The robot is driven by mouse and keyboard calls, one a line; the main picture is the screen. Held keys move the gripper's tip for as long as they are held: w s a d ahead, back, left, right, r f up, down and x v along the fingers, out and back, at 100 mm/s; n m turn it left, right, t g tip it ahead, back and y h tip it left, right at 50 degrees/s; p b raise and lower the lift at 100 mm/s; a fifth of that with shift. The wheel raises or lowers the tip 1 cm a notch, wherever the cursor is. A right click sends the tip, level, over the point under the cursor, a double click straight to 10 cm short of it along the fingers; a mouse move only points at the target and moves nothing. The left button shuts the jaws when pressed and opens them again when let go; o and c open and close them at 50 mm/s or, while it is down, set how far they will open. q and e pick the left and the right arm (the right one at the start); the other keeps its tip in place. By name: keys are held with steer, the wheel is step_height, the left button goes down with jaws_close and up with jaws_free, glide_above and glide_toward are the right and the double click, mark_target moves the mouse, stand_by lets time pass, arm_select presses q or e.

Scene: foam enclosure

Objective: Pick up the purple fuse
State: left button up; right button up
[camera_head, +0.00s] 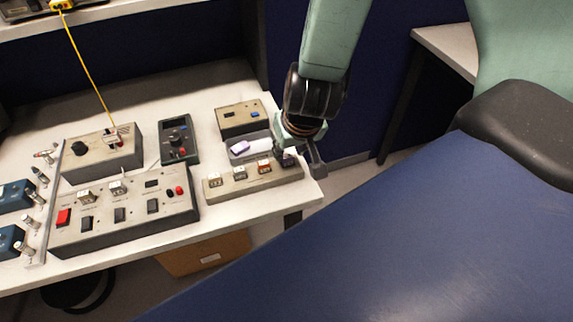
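A long beige fuse strip (240,183) lies near the table's right end. White and orange blocks sit in a row on it. A small dark purple block, which looks like the purple fuse (288,159), is at the strip's right end, partly hidden by my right gripper. My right gripper (298,158) points down over that end, with its fingers apart on either side of the dark block. I cannot tell whether they touch it. A lighter lilac piece (240,147) lies in a shallow grey tray behind the strip. My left gripper is not in view.
On the white table (225,210) stand a large grey switch panel (130,212), a box with a yellow cable (100,155), a dark green meter (179,140) and a small beige box (242,118). A cardboard box (203,253) is below.

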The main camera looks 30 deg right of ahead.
mark_target(289, 158)
steer(key=shift+x, duration=0.8)
steer(key=shift+s+f, duration=0.15)
steer(key=shift+f, duration=0.05)
steer(key=shift+s+a, duration=0.1)
steer(key=shift+a, duration=0.05)
steer(key=shift+w+f, duration=0.1)
steer(key=shift+w, duration=0.2)
steer(key=shift+c, duration=1.1)
steer(key=c, duration=0.3)
steer(key=shift+s, duration=0.25)
steer(key=shift+c, duration=0.4)
steer(key=shift+w+r, duration=0.1)
steer(key=shift+r, duration=0.15)
arm_select(q)
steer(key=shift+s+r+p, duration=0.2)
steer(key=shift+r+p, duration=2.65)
steer(key=shift+p, duration=0.2)
arm_select(e)
step_height(289, 158, up, 10)
steer(key=shift+f, duration=0.2)
